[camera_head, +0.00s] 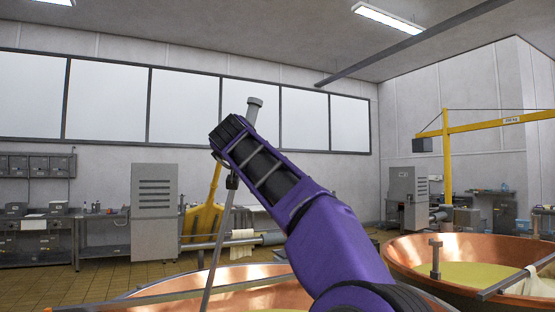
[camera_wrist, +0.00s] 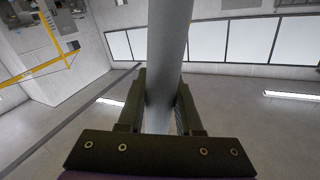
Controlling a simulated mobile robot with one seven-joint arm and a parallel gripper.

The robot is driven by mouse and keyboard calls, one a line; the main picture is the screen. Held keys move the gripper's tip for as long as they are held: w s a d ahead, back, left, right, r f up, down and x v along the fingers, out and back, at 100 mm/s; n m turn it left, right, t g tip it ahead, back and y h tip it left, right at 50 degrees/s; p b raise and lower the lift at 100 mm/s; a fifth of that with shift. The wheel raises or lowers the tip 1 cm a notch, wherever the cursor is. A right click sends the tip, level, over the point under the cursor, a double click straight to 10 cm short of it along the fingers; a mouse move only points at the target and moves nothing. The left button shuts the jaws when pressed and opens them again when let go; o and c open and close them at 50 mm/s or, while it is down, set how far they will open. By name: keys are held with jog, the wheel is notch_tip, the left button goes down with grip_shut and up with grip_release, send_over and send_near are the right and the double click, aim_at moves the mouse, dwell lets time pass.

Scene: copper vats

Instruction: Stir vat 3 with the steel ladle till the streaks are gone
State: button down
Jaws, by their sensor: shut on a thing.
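My gripper (camera_wrist: 160,105) is shut on a grey metal rod (camera_wrist: 170,45), seemingly the steel ladle's handle. My arm hides part of the handle. The handle passes in front of a near copper vat (camera_head: 215,284), mostly cut off by the bottom edge. A second copper vat (camera_head: 390,252) at the right holds pale yellow liquid (camera_head: 480,272). No vat numbers are readable, and I cannot tell whether streaks show.
A T-topped steel post (camera_head: 436,262) stands in the right vat. A bar with a white cloth (camera_head: 533,283) crosses its near side. A yellow paddle-like tool (camera_head: 203,219) and a grey cabinet (camera_head: 154,212) stand behind. A yellow hoist (camera_head: 480,128) is at back right.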

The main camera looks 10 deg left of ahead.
jog(key=w+d+f+m+b, duration=0.3)
jog(key=d+f+m+b, duration=0.25)
jog(key=d+f, duration=1.35)
jog(key=w+d+f+m+b, duration=0.4)
jog(key=d+f+m, duration=0.2)
jog(key=d+f, duration=1.35)
notch_tip(320, 180, down, 34)
jog(key=a+m+b, duration=0.2)
jog(key=a+m, duration=0.1)
jog(key=m, duration=0.5)
jog(key=shift+s+r, duration=0.2)
jog(key=shift+s, duration=0.15)
dwell(0.9)
